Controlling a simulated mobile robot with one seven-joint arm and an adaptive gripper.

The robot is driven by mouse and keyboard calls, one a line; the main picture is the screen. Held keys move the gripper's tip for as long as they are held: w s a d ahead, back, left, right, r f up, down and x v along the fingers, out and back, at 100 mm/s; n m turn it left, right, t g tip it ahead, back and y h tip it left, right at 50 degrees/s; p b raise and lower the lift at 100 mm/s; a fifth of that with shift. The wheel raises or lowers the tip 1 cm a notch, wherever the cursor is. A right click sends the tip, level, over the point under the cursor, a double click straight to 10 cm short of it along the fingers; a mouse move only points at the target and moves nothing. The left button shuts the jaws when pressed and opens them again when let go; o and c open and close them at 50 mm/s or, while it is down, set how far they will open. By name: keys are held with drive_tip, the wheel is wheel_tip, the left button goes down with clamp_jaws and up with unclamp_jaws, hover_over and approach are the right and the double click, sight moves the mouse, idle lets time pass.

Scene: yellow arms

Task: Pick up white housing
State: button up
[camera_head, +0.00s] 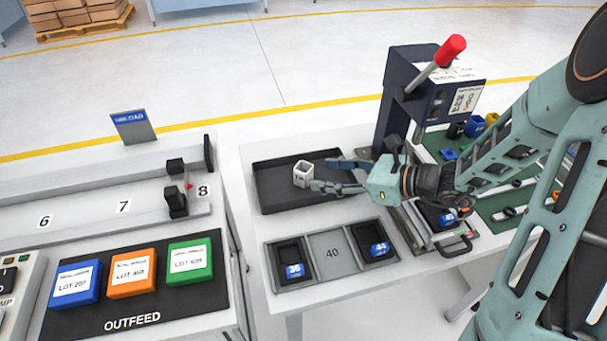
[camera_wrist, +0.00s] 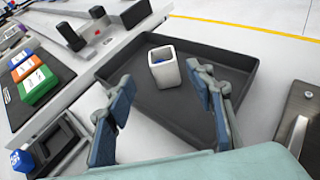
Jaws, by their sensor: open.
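The white housing (camera_head: 302,174) is a small, open-topped box standing upright on the black tray (camera_head: 272,198). In the wrist view the housing (camera_wrist: 165,68) stands in the tray (camera_wrist: 241,85), ahead of my fingertips and roughly between their lines. Its hollow inside looks dark, with some blue. My gripper (camera_head: 332,176) is open, with its fingers pointing left over the tray toward the housing. In the wrist view my gripper (camera_wrist: 158,82) shows both fingers apart and nothing between them. I cannot tell whether a fingertip touches the housing.
A dark press with a red-handled lever (camera_head: 450,50) stands behind my wrist. A sectioned tray (camera_head: 333,255) with blue-tagged parts lies in front. The outfeed mat (camera_head: 205,300) holds blue, orange and green lot boxes at left. A gap separates the two tables.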

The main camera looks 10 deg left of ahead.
sight(311, 173)
drive_tip(key=x, duration=0.8)
drive_tip(key=shift+w+d+f, duration=0.25)
drive_tip(key=shift+f, duration=0.1)
drive_tip(key=c, duration=1.3)
drive_tip(key=shift+c, duration=0.2)
drive_tip(key=shift+r, duration=0.2)
